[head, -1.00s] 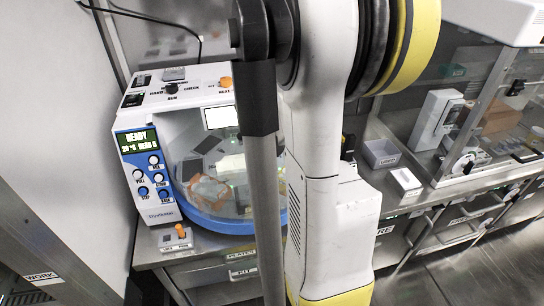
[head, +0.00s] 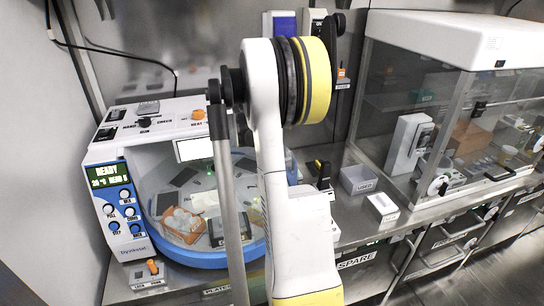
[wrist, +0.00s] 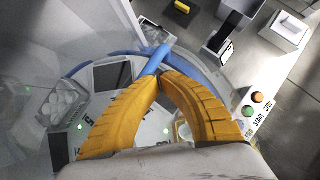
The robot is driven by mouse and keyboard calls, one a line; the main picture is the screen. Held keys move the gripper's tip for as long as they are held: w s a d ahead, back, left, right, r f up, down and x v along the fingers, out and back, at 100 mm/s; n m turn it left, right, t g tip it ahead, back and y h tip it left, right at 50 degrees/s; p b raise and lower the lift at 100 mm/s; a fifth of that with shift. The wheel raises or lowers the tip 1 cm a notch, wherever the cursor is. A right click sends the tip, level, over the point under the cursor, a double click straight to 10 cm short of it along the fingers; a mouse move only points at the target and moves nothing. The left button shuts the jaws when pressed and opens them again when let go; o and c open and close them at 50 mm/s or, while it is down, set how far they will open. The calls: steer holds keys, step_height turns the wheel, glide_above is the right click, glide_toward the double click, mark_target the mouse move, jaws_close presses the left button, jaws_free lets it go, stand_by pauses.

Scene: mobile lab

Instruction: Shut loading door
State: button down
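The white and blue machine (head: 118,200) stands on the bench at the left in the head view, with a lit READY screen (head: 107,174). Its rounded front shows a blue-rimmed deck (head: 190,258) with dark plates and an orange-edged tray on it. A hazy clear cover seems to lie over part of the deck in the wrist view; how far the loading door stands open is unclear. My gripper's yellow fingers (wrist: 161,77) meet at their tips in the wrist view, against a short blue bar (wrist: 158,58) near the blue rim. I cannot tell whether they pinch it. My arm hides the gripper in the head view.
A small box with an orange lever (head: 152,270) sits at the bench front. Green and orange start and stop buttons (wrist: 253,104) lie right of my fingers. Open bins (head: 358,180) and a glass-fronted cabinet (head: 450,110) stand to the right.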

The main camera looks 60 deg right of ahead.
steer(key=shift+w+d, duration=0.8)
steer(key=shift+w, duration=0.1)
